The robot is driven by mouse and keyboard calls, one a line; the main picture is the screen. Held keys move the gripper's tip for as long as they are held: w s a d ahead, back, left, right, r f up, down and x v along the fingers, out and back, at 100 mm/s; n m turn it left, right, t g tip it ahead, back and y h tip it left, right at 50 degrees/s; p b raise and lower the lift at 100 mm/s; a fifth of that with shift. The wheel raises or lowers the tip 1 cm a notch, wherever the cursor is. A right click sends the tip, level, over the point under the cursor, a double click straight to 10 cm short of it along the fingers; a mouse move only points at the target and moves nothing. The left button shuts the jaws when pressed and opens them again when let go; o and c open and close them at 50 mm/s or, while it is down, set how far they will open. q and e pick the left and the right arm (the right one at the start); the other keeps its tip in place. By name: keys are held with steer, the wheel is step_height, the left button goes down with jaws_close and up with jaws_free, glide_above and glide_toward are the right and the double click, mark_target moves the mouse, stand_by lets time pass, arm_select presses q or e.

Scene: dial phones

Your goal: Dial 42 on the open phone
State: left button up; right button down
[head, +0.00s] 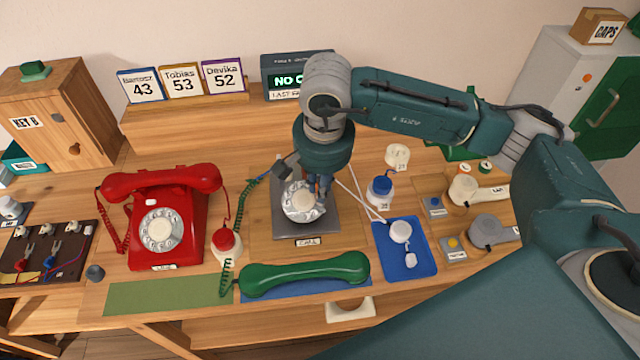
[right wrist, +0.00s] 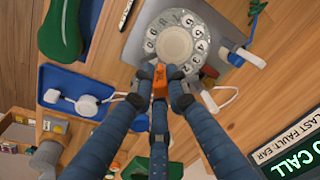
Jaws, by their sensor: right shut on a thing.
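The open phone is a grey base plate (head: 290,226) with a bare pale rotary dial (head: 300,203); the dial (right wrist: 173,45) shows its digits in the right wrist view. My right gripper (head: 320,187) is over the right side of the dial, pointing down. In the right wrist view its fingers (right wrist: 160,88) are shut on a small orange piece (right wrist: 160,77) at the dial's rim. Whether this piece touches a finger hole cannot be told. A green handset (head: 305,273) lies in front of the phone. My left gripper is out of view.
A red dial phone (head: 162,225) stands to the left, with a red-topped white piece (head: 227,246) beside it. A blue tray (head: 422,258) and blue-capped jar (head: 380,188) are to the right. Cards 43, 53 and 52 (head: 181,80) and a partly hidden display (head: 285,80) stand behind.

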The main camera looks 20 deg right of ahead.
steer(key=shift+s+f, duration=0.1)
steer(key=shift+s+a+f+b, duration=0.2)
steer(key=shift+s+b, duration=0.1)
steer(key=shift+b, duration=0.2)
steer(key=shift+s+a+r+p, duration=0.1)
steer(key=shift+s+r+p, duration=0.3)
steer(key=shift+r, duration=0.55)
steer(key=shift+w+a+r, duration=0.1)
steer(key=shift+w+r, duration=0.25)
steer(key=shift+w, duration=0.3)
steer(key=shift+w+a+r, duration=0.1)
steer(key=shift+w+r, duration=0.2)
steer(key=shift+w, duration=0.4)
steer(key=shift+w+a+r, duration=0.1)
steer(key=shift+w+r, duration=0.25)
steer(key=shift+w, duration=0.3)
steer(key=shift+b, duration=0.3)
steer(key=shift+w+d+f+b, duration=0.1)
steer(key=shift+w+f+b, duration=0.15)
steer(key=shift+f+b, duration=0.45)
steer(key=shift+b, duration=0.35)
